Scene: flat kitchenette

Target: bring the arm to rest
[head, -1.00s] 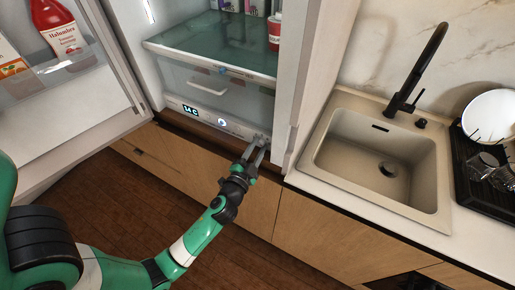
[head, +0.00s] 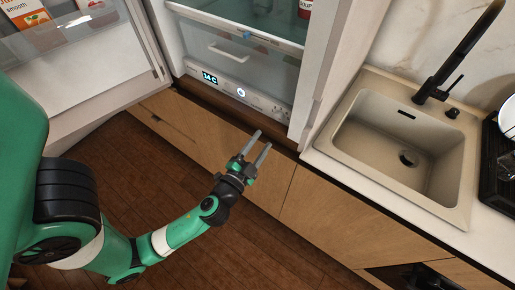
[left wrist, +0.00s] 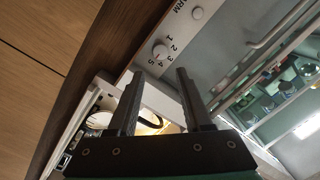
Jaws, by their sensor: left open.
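My left gripper (head: 256,147) is open and empty in the head view. It hangs in front of the wooden cabinet fronts, just below the open fridge, and touches nothing that I can see. My green left arm comes in from the lower left. In the left wrist view the two fingers of my left gripper (left wrist: 156,98) are spread apart with nothing between them. A control knob (left wrist: 160,50) with numbers shows beyond the fingertips. My right gripper is not in view.
The fridge (head: 240,70) stands open, its door (head: 95,75) swung out at the left with cartons on its shelf. A beige sink (head: 385,150) with a black faucet (head: 450,65) is at the right, beside a black dish rack (head: 497,165). The wooden floor (head: 130,165) is clear.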

